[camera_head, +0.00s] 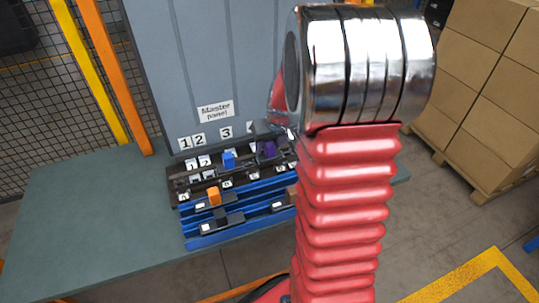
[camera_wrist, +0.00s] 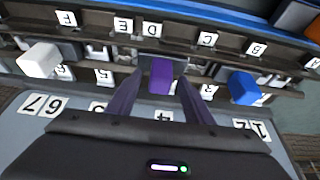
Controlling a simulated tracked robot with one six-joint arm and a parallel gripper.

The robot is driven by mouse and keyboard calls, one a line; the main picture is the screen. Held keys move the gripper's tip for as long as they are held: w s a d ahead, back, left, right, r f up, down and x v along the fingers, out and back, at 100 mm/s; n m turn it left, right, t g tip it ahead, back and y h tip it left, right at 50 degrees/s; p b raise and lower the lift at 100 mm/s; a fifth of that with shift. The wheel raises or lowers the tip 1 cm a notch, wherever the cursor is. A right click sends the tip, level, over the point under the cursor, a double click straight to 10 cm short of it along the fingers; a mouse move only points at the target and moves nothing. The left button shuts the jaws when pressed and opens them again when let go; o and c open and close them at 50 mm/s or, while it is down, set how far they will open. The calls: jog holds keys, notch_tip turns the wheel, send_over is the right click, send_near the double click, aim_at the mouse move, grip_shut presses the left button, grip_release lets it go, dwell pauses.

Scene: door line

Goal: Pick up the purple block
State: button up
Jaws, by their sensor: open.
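The purple block (camera_wrist: 161,75) stands in a slot of the dark rack in the wrist view, between a white block on the left and a blue block on the right. In the head view the purple block (camera_head: 268,149) is on the rack's upper row, partly hidden near my arm. My gripper (camera_wrist: 157,84) is open in the wrist view. Its two fingers reach forward with one on each side of the purple block, and a gap shows between them. I cannot tell whether either finger touches it. In the head view my red arm hides most of the gripper.
The blue block (camera_wrist: 243,88) and the white block (camera_wrist: 39,60) stand in the same rack. The grey master panel (camera_head: 200,75) rises behind the rack. The green tabletop (camera_head: 85,215) is clear at left.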

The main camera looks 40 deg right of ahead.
jog(key=shift+c, duration=0.6)
grip_shut()
